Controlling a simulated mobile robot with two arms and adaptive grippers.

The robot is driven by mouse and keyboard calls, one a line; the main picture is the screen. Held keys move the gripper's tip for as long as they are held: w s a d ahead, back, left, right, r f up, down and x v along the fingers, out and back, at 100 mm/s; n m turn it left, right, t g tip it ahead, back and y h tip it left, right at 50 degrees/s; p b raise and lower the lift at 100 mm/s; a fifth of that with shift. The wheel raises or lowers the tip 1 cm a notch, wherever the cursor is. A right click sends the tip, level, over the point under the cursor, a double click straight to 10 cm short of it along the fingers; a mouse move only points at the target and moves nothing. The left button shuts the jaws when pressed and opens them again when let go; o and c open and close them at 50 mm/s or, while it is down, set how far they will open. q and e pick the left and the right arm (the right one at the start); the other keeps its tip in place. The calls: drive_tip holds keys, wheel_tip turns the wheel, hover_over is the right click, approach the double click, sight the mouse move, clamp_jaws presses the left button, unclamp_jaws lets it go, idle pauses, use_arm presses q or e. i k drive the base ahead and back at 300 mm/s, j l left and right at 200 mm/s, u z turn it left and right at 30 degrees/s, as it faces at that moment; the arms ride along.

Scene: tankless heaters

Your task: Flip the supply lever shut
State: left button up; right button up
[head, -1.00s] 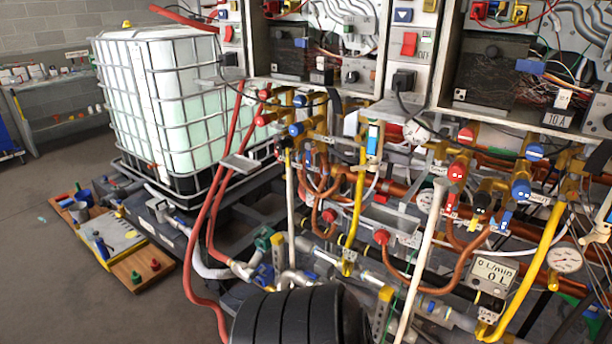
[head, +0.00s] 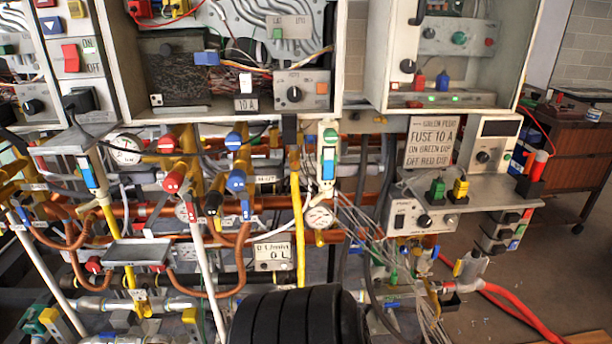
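Several valve handles sit on the pipes under the open heater cabinets. A red handle (head: 174,180), a black handle (head: 212,202) and a blue handle (head: 236,180) stand close together left of the middle. Another red handle (head: 168,142) and another blue handle (head: 234,140) sit just above them. Their small tags are too small to read, so I cannot tell which handle is the supply lever or whether it is open or shut.
A flow meter (head: 273,256) and a round gauge (head: 319,217) are near the yellow hose (head: 297,200). A metal tray (head: 137,252) juts out at left. White pipes rise in front of the plumbing. A red hose (head: 520,305) lies at right, where floor is open.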

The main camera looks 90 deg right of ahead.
sight(436, 250)
drive_tip(key=z, duration=2.25)
